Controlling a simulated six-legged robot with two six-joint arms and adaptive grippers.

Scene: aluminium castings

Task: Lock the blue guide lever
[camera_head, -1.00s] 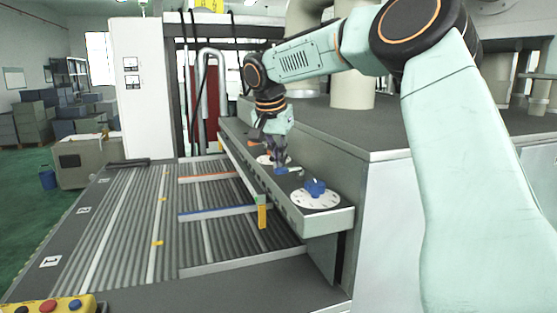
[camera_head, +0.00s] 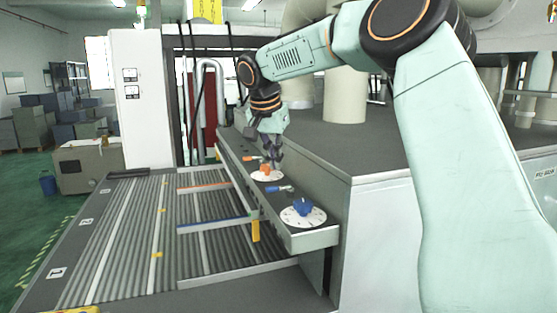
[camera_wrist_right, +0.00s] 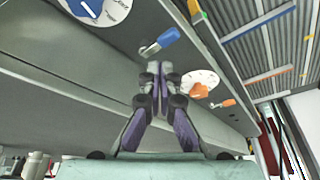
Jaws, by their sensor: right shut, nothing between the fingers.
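The blue guide lever (camera_head: 279,188) lies on the grey control ledge between two dials, its blue handle to the left and its metal end to the right. It also shows in the right wrist view (camera_wrist_right: 161,41), handle angled toward the conveyor side. My right gripper (camera_head: 276,155) is shut and empty, behind the lever and apart from it, near the orange dial. In the right wrist view its closed fingertips (camera_wrist_right: 160,70) are just below the lever in the picture. My left gripper is out of view.
A blue-knob dial (camera_head: 303,208) is at the ledge's near end. An orange-knob dial (camera_head: 266,174) and an orange lever (camera_head: 251,158) are farther back, close to my right gripper. A ribbed conveyor (camera_head: 130,240) runs left of the ledge.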

